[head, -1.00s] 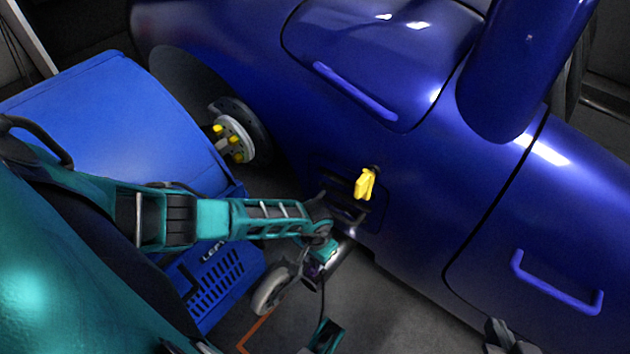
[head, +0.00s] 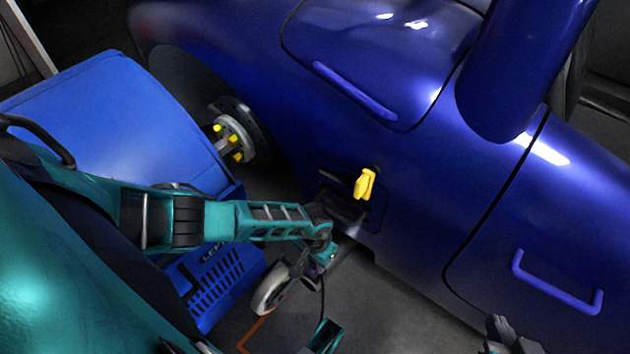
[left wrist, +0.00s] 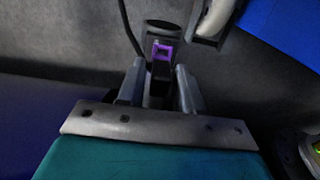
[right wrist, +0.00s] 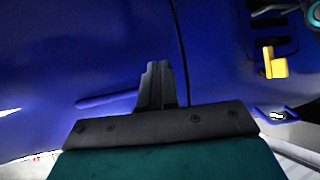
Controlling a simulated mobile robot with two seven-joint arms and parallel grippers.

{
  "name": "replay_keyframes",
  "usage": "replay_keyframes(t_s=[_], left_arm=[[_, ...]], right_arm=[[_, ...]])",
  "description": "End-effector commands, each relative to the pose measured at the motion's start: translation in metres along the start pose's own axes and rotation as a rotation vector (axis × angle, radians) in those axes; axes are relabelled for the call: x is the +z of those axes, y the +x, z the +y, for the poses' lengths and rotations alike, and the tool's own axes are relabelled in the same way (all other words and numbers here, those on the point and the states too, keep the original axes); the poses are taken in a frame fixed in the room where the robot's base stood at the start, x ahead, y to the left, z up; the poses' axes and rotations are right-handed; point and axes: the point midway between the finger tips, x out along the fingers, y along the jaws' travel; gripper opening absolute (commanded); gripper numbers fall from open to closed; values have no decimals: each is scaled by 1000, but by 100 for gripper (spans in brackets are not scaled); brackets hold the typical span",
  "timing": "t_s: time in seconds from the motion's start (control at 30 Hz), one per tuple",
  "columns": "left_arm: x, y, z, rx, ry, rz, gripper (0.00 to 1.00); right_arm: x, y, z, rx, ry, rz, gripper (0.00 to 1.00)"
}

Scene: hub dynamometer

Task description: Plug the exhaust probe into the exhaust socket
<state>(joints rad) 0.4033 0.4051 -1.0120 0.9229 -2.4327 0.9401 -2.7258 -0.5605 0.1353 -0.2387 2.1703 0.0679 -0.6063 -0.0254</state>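My left gripper (head: 328,262) is low beside the lower edge of the blue vehicle. In the left wrist view its two fingers (left wrist: 160,85) stand apart around a dark body with a purple square part (left wrist: 163,52), which looks like the exhaust probe. A thin black cable runs from it. In the head view the probe (head: 313,269) is small and partly hidden by my gripper. I cannot clearly make out the exhaust socket; dark slots (head: 342,208) show in the vehicle's side just above. My right gripper (right wrist: 156,85) is shut and empty; its tip shows in the head view (head: 503,336).
The blue vehicle (head: 420,220) fills the right side, with a yellow piece (head: 365,184) sticking out and a door handle (head: 555,285). A blue cart (head: 110,130) with a pale caster wheel (head: 270,290) stands close left. A wheel hub (head: 232,138) shows behind. Bare floor lies below.

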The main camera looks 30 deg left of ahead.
Motion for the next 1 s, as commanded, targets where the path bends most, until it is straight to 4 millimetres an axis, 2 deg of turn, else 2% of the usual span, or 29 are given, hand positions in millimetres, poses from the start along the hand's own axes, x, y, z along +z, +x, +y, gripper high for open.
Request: replay_keyframes(t_s=[0.03,0.2,0.43,0.53,0.77,1.0], left_arm=[[0,0,0,0,0,0,40],[0,0,0,-1,0,0,55],[0,-1,0,-1,0,0,55],[0,-9,-1,-1,2,1,55],[-1,-56,-2,-2,3,3,55],[-1,-105,-1,-2,2,2,55]], right_arm=[[0,0,0,0,0,-1,0],[2,-1,0,-1,1,-4,0],[4,-2,-1,-1,3,-9,0],[0,-5,-1,0,3,-9,0],[-19,-17,2,14,2,8,0],[-16,-24,10,35,-5,-7,0]])
